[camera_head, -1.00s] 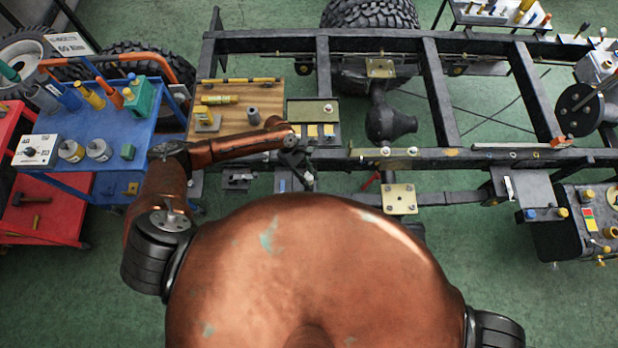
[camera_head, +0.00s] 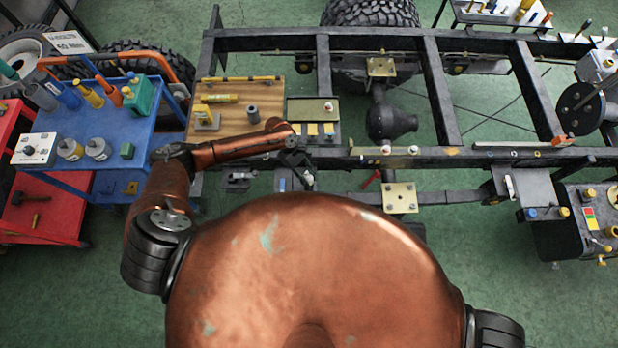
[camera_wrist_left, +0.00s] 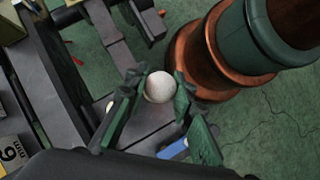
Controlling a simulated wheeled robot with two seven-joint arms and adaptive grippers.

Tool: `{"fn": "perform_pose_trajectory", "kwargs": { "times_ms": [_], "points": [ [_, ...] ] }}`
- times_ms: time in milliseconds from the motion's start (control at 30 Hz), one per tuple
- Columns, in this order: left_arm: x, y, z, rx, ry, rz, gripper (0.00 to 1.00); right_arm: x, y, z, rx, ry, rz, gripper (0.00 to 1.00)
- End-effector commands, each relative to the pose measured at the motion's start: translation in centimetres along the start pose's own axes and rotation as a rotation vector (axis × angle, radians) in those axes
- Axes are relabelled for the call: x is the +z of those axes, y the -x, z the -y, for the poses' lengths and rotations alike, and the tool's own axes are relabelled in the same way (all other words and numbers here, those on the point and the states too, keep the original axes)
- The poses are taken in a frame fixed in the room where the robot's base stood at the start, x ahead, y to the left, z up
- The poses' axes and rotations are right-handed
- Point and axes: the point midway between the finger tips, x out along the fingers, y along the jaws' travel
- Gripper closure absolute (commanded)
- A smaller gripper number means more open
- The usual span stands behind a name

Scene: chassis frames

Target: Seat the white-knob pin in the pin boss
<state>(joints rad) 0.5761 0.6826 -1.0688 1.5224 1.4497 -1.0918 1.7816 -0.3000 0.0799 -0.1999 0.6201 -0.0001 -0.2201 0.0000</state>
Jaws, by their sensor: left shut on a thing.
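My left gripper (camera_head: 303,174) is low in front of the near frame rail, left of the middle in the head view. It is shut on the white-knob pin (camera_head: 308,180). In the left wrist view the round white knob (camera_wrist_left: 160,87) sits between the two dark fingers (camera_wrist_left: 155,98). The knob hides the shank of the pin, and I cannot tell whether its tip touches anything. I cannot make out the pin boss for certain in either view. My right gripper is not in view.
The near frame rail (camera_head: 460,158) runs beyond the gripper, with white knobs (camera_head: 386,150) on it. A wooden board (camera_head: 230,118) and a blue cart (camera_head: 100,130) with several parts stand at left. A yellowish plate (camera_head: 400,198) sits right of the gripper. Green floor is open at front left.

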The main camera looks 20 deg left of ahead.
Motion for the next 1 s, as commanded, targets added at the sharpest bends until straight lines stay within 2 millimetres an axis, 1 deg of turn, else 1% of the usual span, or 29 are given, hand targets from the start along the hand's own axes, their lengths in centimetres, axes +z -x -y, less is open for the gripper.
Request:
{"fn": "perform_pose_trajectory", "kwargs": {
  "times_ms": [333,367,633,667,1000],
  "points": [
    [-0.01,-0.03,-0.03,0.001,0.000,0.000,1.00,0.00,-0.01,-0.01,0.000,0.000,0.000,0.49],
    [-0.01,-0.03,-0.03,0.001,0.000,0.000,0.77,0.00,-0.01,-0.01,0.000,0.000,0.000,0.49],
    [-0.03,-0.04,-0.01,0.000,0.000,0.000,0.58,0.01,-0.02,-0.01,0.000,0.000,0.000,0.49],
    [-0.03,-0.04,-0.01,0.000,0.000,0.000,0.57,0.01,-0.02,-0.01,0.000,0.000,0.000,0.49],
    [-0.07,-0.07,0.04,0.000,0.001,0.000,0.57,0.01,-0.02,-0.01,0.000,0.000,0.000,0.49]
  ]
}}
